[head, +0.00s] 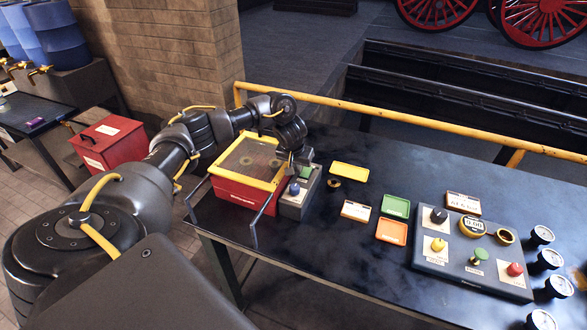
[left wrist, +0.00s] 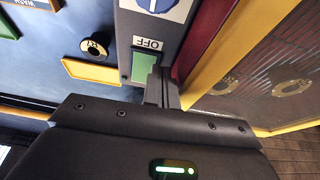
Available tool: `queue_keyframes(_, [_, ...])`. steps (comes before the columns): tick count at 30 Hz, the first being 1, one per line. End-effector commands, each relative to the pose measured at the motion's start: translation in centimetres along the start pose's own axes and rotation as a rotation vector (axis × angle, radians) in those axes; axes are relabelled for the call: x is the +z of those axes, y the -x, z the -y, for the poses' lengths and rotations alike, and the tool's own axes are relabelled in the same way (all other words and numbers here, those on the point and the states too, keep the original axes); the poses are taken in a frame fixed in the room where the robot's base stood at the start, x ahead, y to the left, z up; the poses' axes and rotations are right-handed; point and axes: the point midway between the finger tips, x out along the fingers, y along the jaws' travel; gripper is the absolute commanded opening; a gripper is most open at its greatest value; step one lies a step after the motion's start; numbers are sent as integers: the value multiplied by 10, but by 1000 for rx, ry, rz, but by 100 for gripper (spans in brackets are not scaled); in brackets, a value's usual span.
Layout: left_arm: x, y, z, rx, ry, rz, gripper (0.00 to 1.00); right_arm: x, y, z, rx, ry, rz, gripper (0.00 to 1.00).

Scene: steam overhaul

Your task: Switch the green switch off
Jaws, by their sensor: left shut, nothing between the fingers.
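A green switch (head: 306,172) sits on a small grey box (head: 297,201) beside the red box with a yellow rim. It also shows in the left wrist view (left wrist: 142,66), as a green rectangle next to an OFF label (left wrist: 147,43) that appears upside down. A blue knob (head: 294,189) is on the same grey box. My left gripper (head: 291,158) is shut and empty, pointing down at the switch. In the left wrist view its fingertips (left wrist: 161,88) are right beside the green switch; whether they touch it I cannot tell. My right gripper is not in view.
The red box (head: 236,192) stands close against the grey box. A control panel (head: 440,265) with several knobs, including a green one (head: 479,255), is at the right. Green (head: 395,206), orange (head: 391,231) and yellow (head: 349,171) trays lie on the dark table. A yellow rail (head: 400,116) runs behind.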

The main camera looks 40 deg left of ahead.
Motion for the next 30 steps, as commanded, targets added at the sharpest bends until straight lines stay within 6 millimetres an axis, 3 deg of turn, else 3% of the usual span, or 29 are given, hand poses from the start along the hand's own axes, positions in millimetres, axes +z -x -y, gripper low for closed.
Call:
queue_keyframes(4, [-4,-1,-13,8,-13,1,0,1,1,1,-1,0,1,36])
queue_keyframes(12, [-14,1,-11,7,-10,0,0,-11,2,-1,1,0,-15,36])
queue_keyframes(25, [-18,1,-10,7,-10,1,0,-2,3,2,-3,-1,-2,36])
queue_keyframes(30, [-20,11,-10,7,-10,2,0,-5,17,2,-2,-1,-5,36])
